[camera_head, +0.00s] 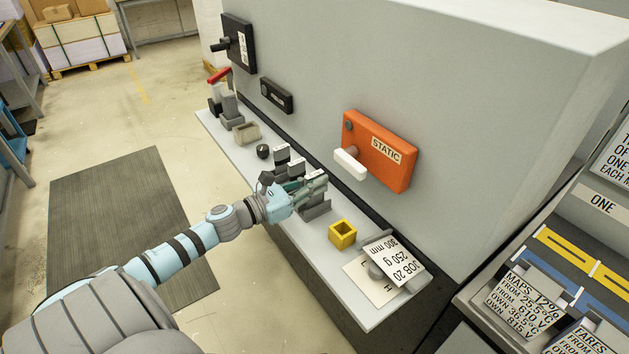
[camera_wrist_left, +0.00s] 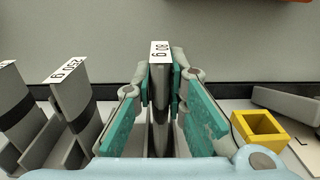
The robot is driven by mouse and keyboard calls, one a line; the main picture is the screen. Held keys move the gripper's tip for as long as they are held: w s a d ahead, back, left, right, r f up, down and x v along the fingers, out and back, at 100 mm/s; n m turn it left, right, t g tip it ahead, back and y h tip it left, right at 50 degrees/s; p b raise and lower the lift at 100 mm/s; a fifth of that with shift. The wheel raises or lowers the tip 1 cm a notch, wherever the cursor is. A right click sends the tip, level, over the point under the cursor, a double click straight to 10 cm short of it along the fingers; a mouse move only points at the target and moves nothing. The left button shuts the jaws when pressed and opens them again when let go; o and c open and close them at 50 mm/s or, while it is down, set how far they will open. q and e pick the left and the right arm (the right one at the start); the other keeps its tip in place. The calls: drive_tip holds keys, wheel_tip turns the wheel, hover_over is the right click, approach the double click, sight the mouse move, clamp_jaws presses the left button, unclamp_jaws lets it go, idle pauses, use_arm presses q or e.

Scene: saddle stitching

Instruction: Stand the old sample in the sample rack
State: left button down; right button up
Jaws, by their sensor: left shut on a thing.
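My left gripper (camera_head: 306,189) is over the ledge, shut on an upright grey sample whose white top label (camera_wrist_left: 160,52) seems to read 80 g. In the left wrist view the sample stands between the green finger pads (camera_wrist_left: 161,90). The sample rack is a row of grey slotted holders; one holder (camera_head: 316,210) shows just below and beside the gripper. Two other dark samples with white labels (camera_head: 281,150) (camera_head: 297,166) stand in the row to the left; one reads 250 g in the wrist view (camera_wrist_left: 69,95). The fingers hide whether the held sample's foot is seated. My right gripper is out of view.
A yellow square holder (camera_head: 342,235) stands right of the gripper. A job card (camera_head: 393,262) is at the ledge's right end. An orange STATIC box (camera_head: 380,150) with a white handle (camera_head: 350,163) juts from the machine wall. A small dark round thing (camera_head: 262,151) sits to the left.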

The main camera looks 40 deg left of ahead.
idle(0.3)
use_arm(q)
drive_tip(key=shift+f+b, duration=0.4)
drive_tip(key=shift+f, duration=0.2)
drive_tip(key=c, duration=1.5)
unclamp_jaws()
drive_tip(key=shift+c, duration=0.2)
drive_tip(key=shift+s, duration=0.1)
drive_tip(key=v, duration=0.6)
drive_tip(key=shift+s+d+f, duration=0.1)
drive_tip(key=shift+s+a, duration=0.3)
drive_tip(key=shift+s, duration=0.25)
